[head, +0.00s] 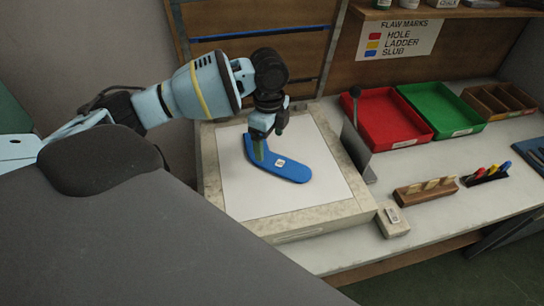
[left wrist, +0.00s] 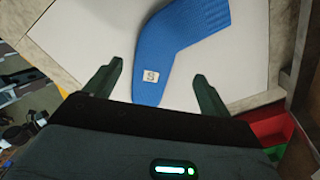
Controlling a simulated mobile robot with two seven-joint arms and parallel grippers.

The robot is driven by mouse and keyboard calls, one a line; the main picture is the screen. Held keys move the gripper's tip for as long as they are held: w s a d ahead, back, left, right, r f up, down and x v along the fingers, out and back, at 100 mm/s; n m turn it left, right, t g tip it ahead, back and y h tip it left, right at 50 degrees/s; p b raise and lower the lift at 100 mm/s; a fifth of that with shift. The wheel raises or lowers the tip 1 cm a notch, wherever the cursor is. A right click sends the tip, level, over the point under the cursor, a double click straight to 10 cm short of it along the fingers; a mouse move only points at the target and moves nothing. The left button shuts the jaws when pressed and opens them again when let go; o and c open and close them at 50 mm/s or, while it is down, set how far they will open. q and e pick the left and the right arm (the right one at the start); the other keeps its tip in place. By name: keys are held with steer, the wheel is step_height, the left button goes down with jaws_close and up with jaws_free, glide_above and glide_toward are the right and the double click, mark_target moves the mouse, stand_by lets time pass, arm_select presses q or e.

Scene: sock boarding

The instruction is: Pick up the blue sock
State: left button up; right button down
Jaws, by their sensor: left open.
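The blue sock (head: 290,171) lies flat on the white panel of a light board (head: 240,190) in the head view. It carries a small white tag with a dark mark. My left gripper (head: 268,150) points down over the sock's bent part and hides some of it. In the left wrist view, the sock (left wrist: 178,45) passes between the two open fingers of my left gripper (left wrist: 155,90), with nothing gripped. I cannot tell whether the fingertips touch the panel. My right gripper is not in view.
Right of the board stand a grey upright plate (head: 358,150), a red tray (head: 395,118) and a green tray (head: 440,108). A wooden block with pale pieces (head: 425,191) and a small box (head: 393,222) sit nearer the front. A flaw-marks sign (head: 400,38) hangs behind.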

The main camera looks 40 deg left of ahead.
mark_target(270, 159)
arm_select(q)
steer(key=f, duration=0.5)
steer(key=shift+s+d, duration=0.3)
steer(key=shift+d, duration=0.05)
steer(key=shift+c, duration=0.2)
steer(key=c, duration=1)
steer(key=shift+r, duration=0.2)
steer(key=shift+r, duration=0.55)
step_height(270, 159, up, 2)
steer(key=shift+r, duration=0.15)
steer(key=s+d, duration=0.2)
steer(key=d, duration=0.2)
steer(key=s+d+r, duration=0.1)
steer(key=s+d, duration=0.1)
steer(key=d, duration=0.3)
steer(key=s+d, duration=0.3)
steer(key=d, duration=0.2)
steer(key=shift+s+d+r+p, duration=0.1)
steer(key=shift+d+r+p, duration=0.1)
steer(key=shift+p, duration=0.15)
